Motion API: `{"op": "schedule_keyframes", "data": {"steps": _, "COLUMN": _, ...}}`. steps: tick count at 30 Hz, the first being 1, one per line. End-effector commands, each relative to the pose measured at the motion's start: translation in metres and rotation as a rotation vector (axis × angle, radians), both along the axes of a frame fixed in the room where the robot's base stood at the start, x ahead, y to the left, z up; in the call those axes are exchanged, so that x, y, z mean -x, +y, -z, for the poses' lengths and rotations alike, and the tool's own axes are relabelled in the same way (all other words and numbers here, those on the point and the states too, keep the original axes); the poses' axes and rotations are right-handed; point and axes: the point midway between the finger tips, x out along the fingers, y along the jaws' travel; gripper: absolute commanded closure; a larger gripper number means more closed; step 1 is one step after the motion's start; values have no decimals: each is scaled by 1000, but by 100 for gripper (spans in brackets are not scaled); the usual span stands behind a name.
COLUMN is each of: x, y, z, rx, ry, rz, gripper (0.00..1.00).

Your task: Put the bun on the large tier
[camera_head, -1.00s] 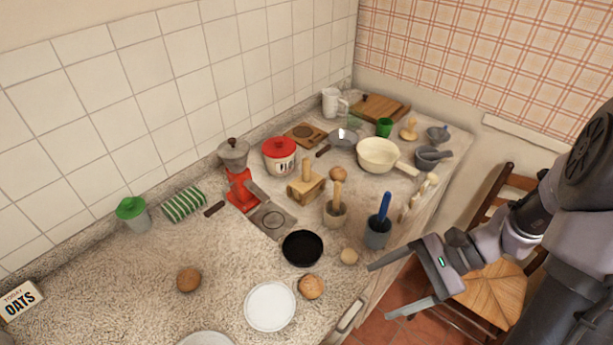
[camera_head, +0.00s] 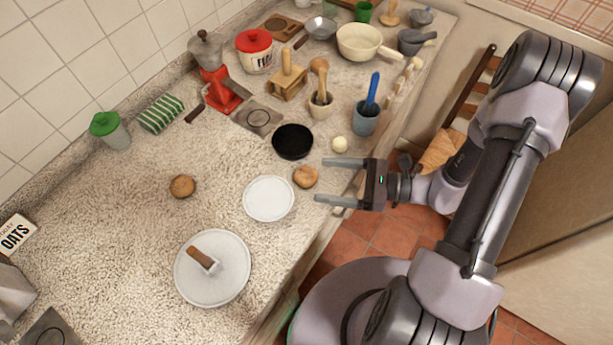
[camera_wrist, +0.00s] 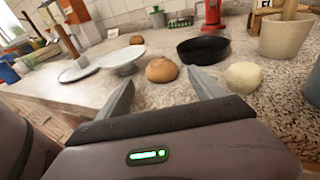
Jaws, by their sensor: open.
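A round brown bun (camera_head: 305,176) lies on the counter near its front edge. It also shows in the wrist view (camera_wrist: 162,70), ahead of and between my fingertips. A similar brown round thing (camera_head: 182,186) lies farther left. The larger white round tier (camera_head: 212,285) stands at the lower middle with a wooden-handled tool (camera_head: 204,259) on it. A smaller white round tier (camera_head: 269,198) is just left of the bun; it looks raised in the wrist view (camera_wrist: 122,58). My gripper (camera_head: 323,181) is open and empty, fingers pointing left, just right of the bun and apart from it.
A black pan (camera_head: 293,141) and a pale ball (camera_head: 339,144) lie just beyond the bun. A blue-handled tool stands in a grey-blue pot (camera_head: 366,118) farther back. Open counter lies left of the white tiers. The counter's front edge runs under my gripper.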

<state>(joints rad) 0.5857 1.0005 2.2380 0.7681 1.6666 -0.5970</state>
Motion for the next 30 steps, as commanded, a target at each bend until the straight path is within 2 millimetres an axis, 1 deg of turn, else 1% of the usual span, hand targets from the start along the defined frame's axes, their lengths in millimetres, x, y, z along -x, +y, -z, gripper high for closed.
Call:
{"op": "schedule_keyframes", "data": {"steps": 1, "x": -5, "y": 10, "z": 4, "rx": 0, "ry": -1, "rz": -6, "gripper": 23}}
{"op": "schedule_keyframes", "data": {"steps": 3, "x": -9, "y": 22, "z": 5, "rx": -1, "ry": 0, "rz": -5, "gripper": 23}}
{"op": "schedule_keyframes", "data": {"steps": 5, "x": -11, "y": 29, "z": 5, "rx": 0, "ry": 0, "rz": -4, "gripper": 23}}
{"op": "schedule_keyframes", "data": {"steps": 7, "x": -12, "y": 32, "z": 5, "rx": 0, "ry": 0, "rz": -1, "gripper": 23}}
{"op": "schedule_keyframes", "data": {"steps": 12, "x": -12, "y": 32, "z": 4, "rx": 0, "ry": 0, "rz": 0, "gripper": 23}}
{"op": "schedule_keyframes", "data": {"steps": 14, "x": -12, "y": 32, "z": 4, "rx": 0, "ry": 0, "rz": 0, "gripper": 35}}
{"op": "schedule_keyframes", "data": {"steps": 15, "x": -12, "y": 32, "z": 4, "rx": 0, "ry": 0, "rz": 0, "gripper": 43}}
{"op": "schedule_keyframes", "data": {"steps": 17, "x": -12, "y": 32, "z": 4, "rx": 0, "ry": 0, "rz": -1, "gripper": 54}}
{"op": "schedule_keyframes", "data": {"steps": 18, "x": -12, "y": 32, "z": 4, "rx": 0, "ry": 0, "rz": -1, "gripper": 62}}
{"op": "schedule_keyframes", "data": {"steps": 23, "x": -12, "y": 32, "z": 4, "rx": 0, "ry": 0, "rz": -1, "gripper": 94}}
{"op": "schedule_keyframes", "data": {"steps": 24, "x": -12, "y": 32, "z": 4, "rx": 0, "ry": 0, "rz": -1, "gripper": 96}}
{"op": "schedule_keyframes", "data": {"steps": 30, "x": -12, "y": 32, "z": 1, "rx": 0, "ry": 0, "rz": -1, "gripper": 96}}
